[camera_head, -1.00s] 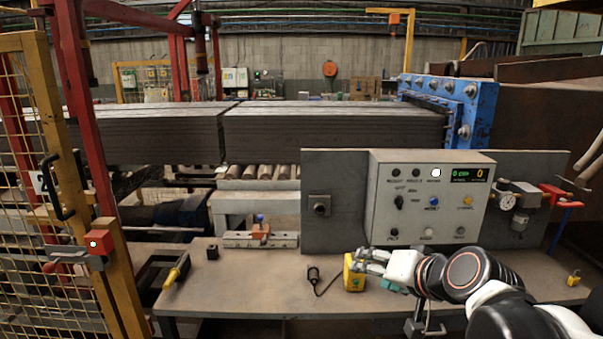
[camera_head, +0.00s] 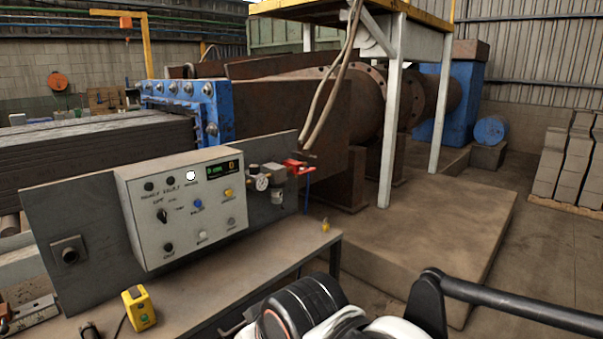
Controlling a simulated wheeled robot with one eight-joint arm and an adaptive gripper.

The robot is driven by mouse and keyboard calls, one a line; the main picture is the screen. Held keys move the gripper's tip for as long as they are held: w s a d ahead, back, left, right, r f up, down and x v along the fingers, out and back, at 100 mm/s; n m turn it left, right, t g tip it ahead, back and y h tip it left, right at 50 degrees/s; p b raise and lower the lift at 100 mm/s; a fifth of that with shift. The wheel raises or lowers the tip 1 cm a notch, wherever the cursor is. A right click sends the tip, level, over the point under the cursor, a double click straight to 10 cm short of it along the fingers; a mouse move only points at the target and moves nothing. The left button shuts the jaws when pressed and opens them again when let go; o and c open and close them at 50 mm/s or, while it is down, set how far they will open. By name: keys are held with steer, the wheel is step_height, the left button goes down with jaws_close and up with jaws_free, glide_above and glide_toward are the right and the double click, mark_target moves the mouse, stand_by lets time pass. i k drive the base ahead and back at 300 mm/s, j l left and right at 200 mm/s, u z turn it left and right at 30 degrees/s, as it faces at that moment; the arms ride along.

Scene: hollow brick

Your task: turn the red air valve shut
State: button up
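The red air valve (camera_head: 298,165) is at the right end of the grey panel behind the bench, right of the control box. Its red handle lies roughly level and sticks out to the right. A blue pipe (camera_head: 307,190) hangs below it. A round gauge (camera_head: 262,183) and a grey filter bowl (camera_head: 277,191) sit just left of it. Parts of my arm show at the bottom, in front of the bench, well below the valve. My gripper is out of view.
The control box (camera_head: 185,205) stands out from the panel. A yellow device (camera_head: 138,308) and a small yellow padlock (camera_head: 325,226) are on the bench (camera_head: 200,295). A white post (camera_head: 391,120) rises to the right. A bare concrete plinth (camera_head: 430,225) lies right of the bench.

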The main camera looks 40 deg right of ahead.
mark_target(305, 171)
steer(key=z, duration=1.1)
